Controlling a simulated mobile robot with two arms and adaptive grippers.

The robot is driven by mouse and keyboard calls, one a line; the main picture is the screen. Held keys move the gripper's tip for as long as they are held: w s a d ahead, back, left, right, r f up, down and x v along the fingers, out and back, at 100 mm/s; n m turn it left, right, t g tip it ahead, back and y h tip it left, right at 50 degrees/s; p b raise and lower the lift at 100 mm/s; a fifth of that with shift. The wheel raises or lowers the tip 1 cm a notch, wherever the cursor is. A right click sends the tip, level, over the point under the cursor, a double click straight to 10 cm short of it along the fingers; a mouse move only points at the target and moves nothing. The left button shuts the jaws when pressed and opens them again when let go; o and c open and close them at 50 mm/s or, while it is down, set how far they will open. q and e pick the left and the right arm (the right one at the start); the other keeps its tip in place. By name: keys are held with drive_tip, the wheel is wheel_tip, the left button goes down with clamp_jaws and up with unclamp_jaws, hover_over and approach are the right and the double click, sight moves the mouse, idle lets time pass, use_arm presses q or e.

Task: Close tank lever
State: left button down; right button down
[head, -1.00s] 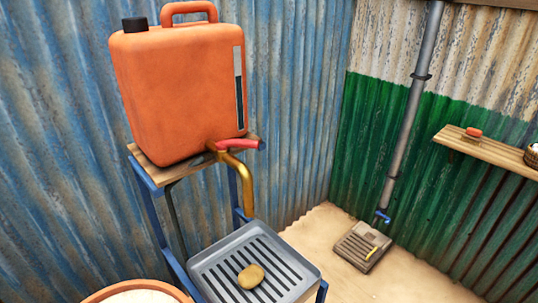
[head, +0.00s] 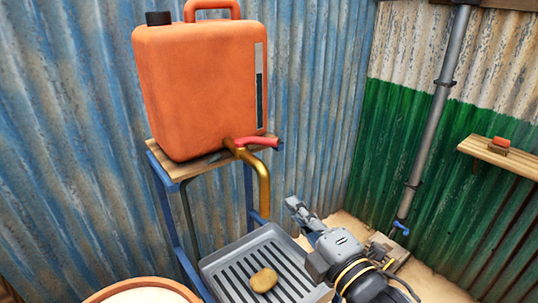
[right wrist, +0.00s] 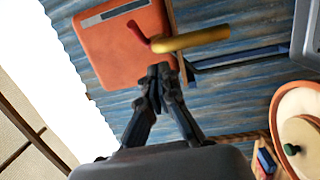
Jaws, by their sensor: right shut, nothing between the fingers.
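The orange tank (head: 200,90) stands on a wooden-topped stand against the blue wall. Its red lever (head: 258,142) sits on top of the brass tap (head: 264,182) and points to the right. In the right wrist view, the tank (right wrist: 112,48), the red lever (right wrist: 137,34) and the brass tap (right wrist: 190,40) show beyond the fingers. My right gripper (head: 294,205) is shut and empty, below and to the right of the lever and apart from it in the head view. Its closed fingers also show in the right wrist view (right wrist: 159,75). My left gripper is not in view.
A grey slatted tray (head: 216,262) with a tan lump (head: 264,280) lies below the tap. A round tub (head: 98,296) is at the bottom left. A grey pipe (head: 436,110) with a blue tap and a shelf (head: 485,150) are at the right.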

wheel_tip(320, 180, up, 2)
drive_tip(key=a+r+n+y, duration=0.1)
drive_tip(key=n, duration=0.1)
drive_tip(key=p, duration=0.3)
approach(257, 143)
drive_tip(key=a, duration=0.3)
drive_tip(key=w, duration=0.4)
drive_tip(key=shift+r+p, duration=0.25)
drive_tip(key=shift+p, duration=0.15)
drive_tip(key=shift+w+d, duration=0.25)
drive_tip(key=shift+w, duration=0.2)
drive_tip(key=shift+a, duration=0.1)
